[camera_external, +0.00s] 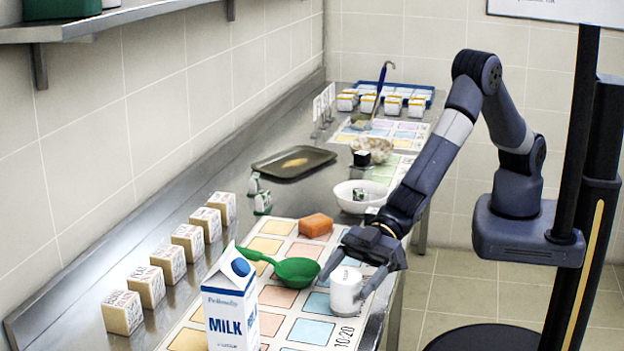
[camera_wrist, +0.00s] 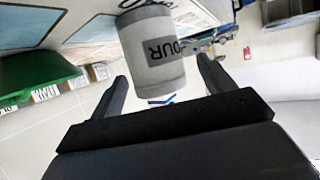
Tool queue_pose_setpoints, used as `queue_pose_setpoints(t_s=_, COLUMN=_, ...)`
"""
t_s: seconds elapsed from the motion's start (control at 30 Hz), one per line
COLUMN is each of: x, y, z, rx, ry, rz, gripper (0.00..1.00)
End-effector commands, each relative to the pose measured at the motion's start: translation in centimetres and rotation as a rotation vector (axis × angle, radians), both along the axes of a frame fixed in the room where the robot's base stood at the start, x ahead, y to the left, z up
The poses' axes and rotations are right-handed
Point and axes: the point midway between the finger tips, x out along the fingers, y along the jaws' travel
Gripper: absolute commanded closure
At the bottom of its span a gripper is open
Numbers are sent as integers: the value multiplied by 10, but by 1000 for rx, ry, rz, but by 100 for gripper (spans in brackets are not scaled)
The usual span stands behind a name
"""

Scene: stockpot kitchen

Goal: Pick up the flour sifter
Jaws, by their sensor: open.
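The flour sifter is a white cylinder (camera_external: 346,291) standing upright on the coloured grid chart near the counter's right edge. It also shows in the wrist view as a grey-white cylinder (camera_wrist: 153,52) with a dark label ending in "OUR". My gripper (camera_external: 358,283) is open, its fingers on either side of the sifter in the external view. In the wrist view the sifter appears between and just beyond the fingertips of my gripper (camera_wrist: 162,82). I cannot tell whether either finger touches it.
A green scoop (camera_external: 297,271) lies close left of the sifter, with an orange block (camera_external: 315,225) behind it. A milk carton (camera_external: 230,304) stands in front at left. Several labelled cubes (camera_external: 188,242) line the wall. A white bowl (camera_external: 357,197) and dark tray (camera_external: 293,162) stand farther back.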

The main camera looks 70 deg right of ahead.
Motion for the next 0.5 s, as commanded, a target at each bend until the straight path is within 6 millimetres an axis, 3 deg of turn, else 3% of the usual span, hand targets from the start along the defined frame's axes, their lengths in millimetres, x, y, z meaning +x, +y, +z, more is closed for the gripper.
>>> queue_pose_setpoints(t_s=0.37, x=4, y=8, z=-4, rx=-1, ry=0, rz=0, gripper=23)
queue_pose_setpoints(t_s=0.5, x=4, y=8, z=-4, rx=-1, ry=0, rz=0, gripper=33)
